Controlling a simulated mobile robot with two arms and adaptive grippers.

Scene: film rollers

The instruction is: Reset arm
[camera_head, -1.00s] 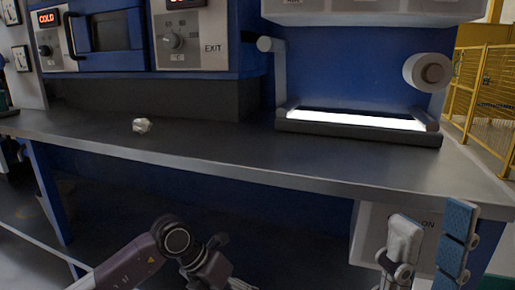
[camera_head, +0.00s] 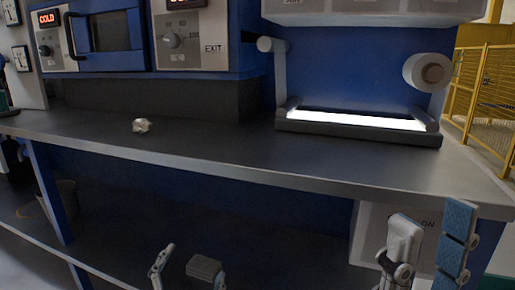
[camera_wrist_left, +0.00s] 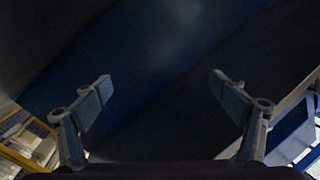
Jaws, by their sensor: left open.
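My left gripper (camera_head: 184,260) shows low in the head view, in front of the workbench and below its top edge. Its two fingers stand apart with nothing between them. The left wrist view also shows this gripper (camera_wrist_left: 160,84) open and empty, facing a dark blue and black surface. My right gripper (camera_head: 431,215) is at the lower right of the head view, in front of the bench's right end. Its fingers are spread apart and nothing shows between them. The lower parts of both grippers are cut off by the frame.
A small crumpled whitish object (camera_head: 141,125) lies on the grey bench top (camera_head: 215,150). A lit roller station (camera_head: 355,119) with a white roll (camera_head: 427,71) stands at the right. Blue ovens (camera_head: 110,35) stand behind. Most of the bench top is clear. Yellow fencing (camera_head: 490,85) is far right.

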